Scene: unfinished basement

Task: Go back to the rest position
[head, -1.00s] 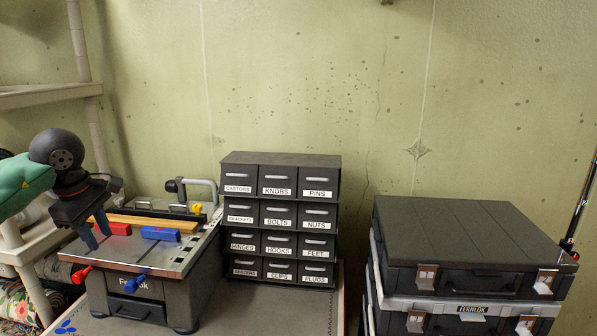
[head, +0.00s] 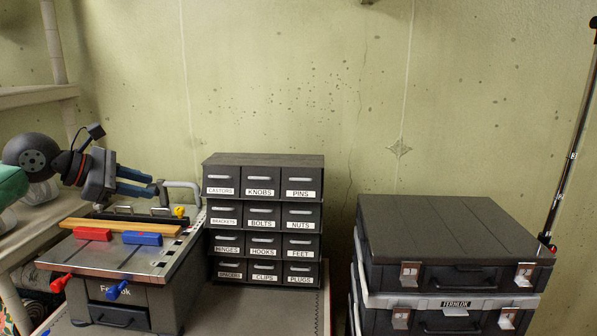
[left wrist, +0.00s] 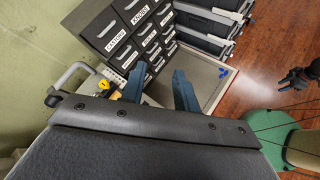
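My left gripper (head: 151,185) is in the air above the back of the bench-top work station, its fingers pointing right toward the drawer cabinet. Its two blue-grey fingers are apart with nothing between them. They also show apart in the left wrist view (left wrist: 158,82). A dark gripper at the right edge of the left wrist view looks like my right gripper (left wrist: 284,82); it is too small to tell its state. The right gripper is not in the head view.
The work station (head: 130,258) holds a red block (head: 93,234), a blue block (head: 142,239) and a wooden strip (head: 120,225). The labelled drawer cabinet (head: 264,160) stands beside it. Stacked black cases (head: 450,232) are at right. Shelving (head: 40,97) is at left.

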